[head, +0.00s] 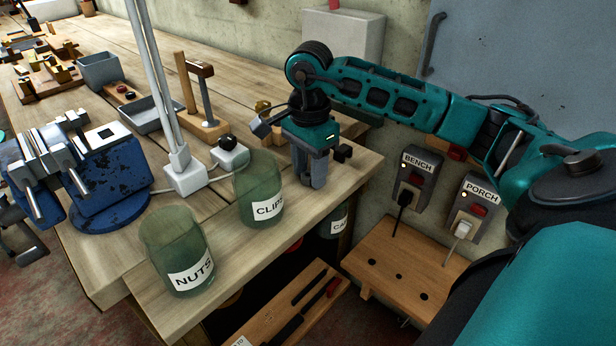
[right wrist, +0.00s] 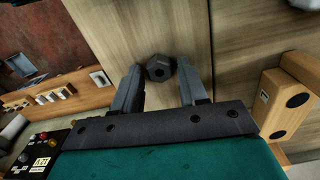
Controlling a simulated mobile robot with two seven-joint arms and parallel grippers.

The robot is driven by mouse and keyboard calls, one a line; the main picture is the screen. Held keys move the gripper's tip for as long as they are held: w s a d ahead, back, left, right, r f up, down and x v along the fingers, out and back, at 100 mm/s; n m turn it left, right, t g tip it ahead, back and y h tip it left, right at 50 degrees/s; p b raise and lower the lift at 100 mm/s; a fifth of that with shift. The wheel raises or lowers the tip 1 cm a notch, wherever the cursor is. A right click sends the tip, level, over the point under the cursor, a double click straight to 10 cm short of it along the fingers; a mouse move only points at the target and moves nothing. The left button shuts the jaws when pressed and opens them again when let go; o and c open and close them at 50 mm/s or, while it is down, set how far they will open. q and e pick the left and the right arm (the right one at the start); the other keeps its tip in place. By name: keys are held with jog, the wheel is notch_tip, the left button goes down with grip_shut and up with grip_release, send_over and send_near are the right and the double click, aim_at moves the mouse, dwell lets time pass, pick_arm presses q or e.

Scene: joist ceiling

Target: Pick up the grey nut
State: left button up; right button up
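The grey nut (right wrist: 160,68) is a dark hexagonal piece with a round hole, lying on the wooden bench top in the right wrist view. My right gripper (right wrist: 159,72) is open, with one finger to each side of the nut. A gap shows between the fingers, and I see no clear contact with the nut. In the head view my right gripper (head: 311,180) points down at the bench's right end, behind the CLIPS jar. I cannot make out the nut there; the gripper seems to hide it. My left gripper is not in view.
The green CLIPS jar (head: 260,190) stands close to the left of my right gripper, and the NUTS jar (head: 178,252) is nearer the front. A small dark block (head: 342,152) sits right of the gripper.

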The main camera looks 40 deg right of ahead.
grip_shut()
jog(key=shift+r, duration=0.15)
jog(key=shift+r, duration=0.6)
notch_tip(320, 180, up, 8)
jog(key=p, duration=0.1)
notch_tip(320, 180, up, 10)
jog(key=r+p, duration=0.1)
jog(key=p, duration=0.4)
send_over(309, 174)
jog(key=shift+f, duration=0.25)
